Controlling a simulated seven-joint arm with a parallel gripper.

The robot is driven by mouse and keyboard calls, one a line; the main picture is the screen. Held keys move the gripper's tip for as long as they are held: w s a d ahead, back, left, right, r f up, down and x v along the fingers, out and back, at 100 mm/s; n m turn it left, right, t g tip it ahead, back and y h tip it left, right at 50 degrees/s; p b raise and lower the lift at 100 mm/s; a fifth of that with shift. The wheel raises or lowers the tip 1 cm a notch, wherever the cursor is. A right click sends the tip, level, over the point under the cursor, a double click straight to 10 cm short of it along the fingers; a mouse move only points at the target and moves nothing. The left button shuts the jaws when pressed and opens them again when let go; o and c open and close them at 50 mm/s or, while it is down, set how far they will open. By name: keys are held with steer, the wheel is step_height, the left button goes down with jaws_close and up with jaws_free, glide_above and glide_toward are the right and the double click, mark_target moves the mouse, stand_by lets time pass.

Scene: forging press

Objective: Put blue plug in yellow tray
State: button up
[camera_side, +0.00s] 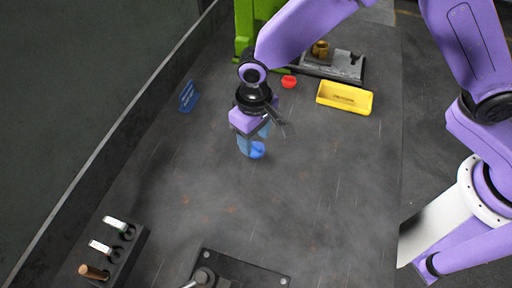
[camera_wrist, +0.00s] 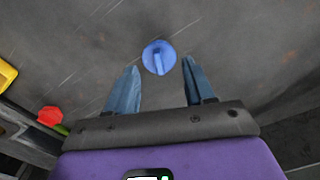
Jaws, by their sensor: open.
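The blue plug (camera_side: 258,150) lies on the dark table in the side view, at the fingertips of my gripper (camera_side: 249,147). In the wrist view the plug (camera_wrist: 159,57) is a round blue disc with a raised grip bar. It sits just past the tips and between the lines of the two fingers of my gripper (camera_wrist: 161,72), which are apart with nothing between them. The yellow tray (camera_side: 344,97) stands to the right and farther back, and looks empty. Its edge shows at the far left of the wrist view (camera_wrist: 5,75).
A red part (camera_side: 289,82) lies between my gripper and the tray. A metal die plate (camera_side: 335,66) and a green press frame (camera_side: 243,25) stand behind. A blue sign (camera_side: 188,97) is at left. A rack (camera_side: 115,250) of tools is front left. The middle table is clear.

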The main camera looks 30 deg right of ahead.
mark_target(254, 144)
steer(key=shift+w+f, duration=0.1)
steer(key=shift+f, duration=1.55)
steer(key=c, duration=0.8)
steer(key=shift+r, duration=0.1)
